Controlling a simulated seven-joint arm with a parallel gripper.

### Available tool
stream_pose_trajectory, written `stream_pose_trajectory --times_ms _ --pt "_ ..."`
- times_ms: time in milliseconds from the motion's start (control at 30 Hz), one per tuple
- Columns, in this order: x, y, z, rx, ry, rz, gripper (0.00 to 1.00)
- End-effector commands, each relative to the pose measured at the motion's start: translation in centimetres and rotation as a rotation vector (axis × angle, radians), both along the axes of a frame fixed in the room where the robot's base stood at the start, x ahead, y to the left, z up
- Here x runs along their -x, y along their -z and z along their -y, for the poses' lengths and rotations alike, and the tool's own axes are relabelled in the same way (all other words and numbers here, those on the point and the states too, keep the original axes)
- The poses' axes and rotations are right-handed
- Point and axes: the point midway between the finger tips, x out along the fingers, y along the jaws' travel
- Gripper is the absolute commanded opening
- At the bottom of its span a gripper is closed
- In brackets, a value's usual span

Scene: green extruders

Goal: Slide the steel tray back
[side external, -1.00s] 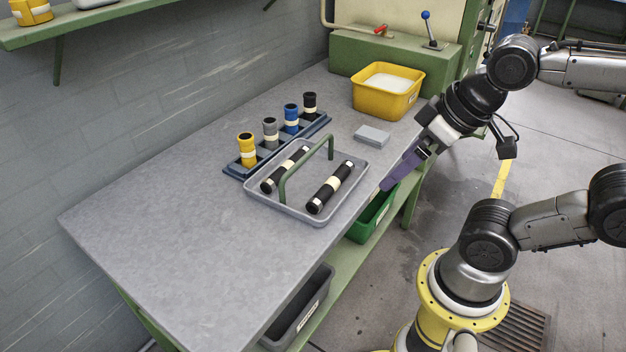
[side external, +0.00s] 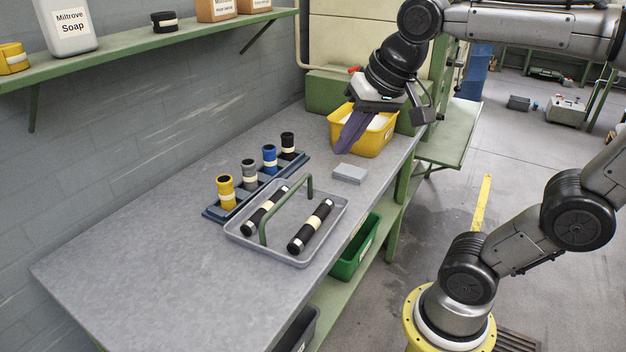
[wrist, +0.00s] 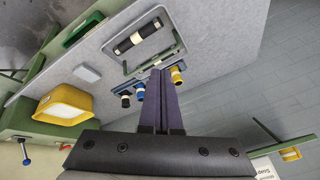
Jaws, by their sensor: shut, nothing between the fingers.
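The steel tray (side external: 282,226) is a shallow grey tray with a green bar handle (side external: 308,190). It lies on the grey bench and holds two black rollers with pale bands. A blue rack (side external: 214,213) with several upright cylinders stands along its left side, very close to it. The tray also shows in the wrist view (wrist: 150,48), partly behind my fingers. My gripper (side external: 344,149) is shut and empty, its purple fingers pointing down in front of the yellow tub, beyond the tray and apart from it. In the wrist view the fingers (wrist: 160,73) are together.
The yellow tub (side external: 371,144) with white contents stands at the bench's far end, close to my gripper. A small grey block (side external: 349,173) lies between tub and tray. The near bench top (side external: 150,275) is clear. A green bin (side external: 354,250) sits below the bench edge.

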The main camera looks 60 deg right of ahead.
Motion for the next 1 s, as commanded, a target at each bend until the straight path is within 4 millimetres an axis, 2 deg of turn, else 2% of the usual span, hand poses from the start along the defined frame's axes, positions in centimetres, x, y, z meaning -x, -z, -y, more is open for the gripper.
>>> stream_pose_trajectory --times_ms 33,133,267,367,500,600,733,900,1000 --pt "-2.0 -0.5 0.9 -0.023 0.071 -0.022 0.00" --pt "-5.7 -1.1 2.9 -0.070 0.217 -0.060 0.00" --pt "-10.4 -0.6 6.3 -0.121 0.398 -0.115 0.00" --pt "-13.7 0.7 9.4 -0.154 0.526 -0.157 0.00" --pt "-17.4 4.1 14.5 -0.191 0.685 -0.224 0.00" --pt "-19.1 7.2 18.2 -0.209 0.770 -0.274 0.00" --pt "-19.9 11.5 22.1 -0.223 0.837 -0.335 0.00" --pt "-19.1 15.4 24.6 -0.241 0.888 -0.405 0.00" --pt "-18.6 16.2 25.1 -0.245 0.902 -0.415 0.00"
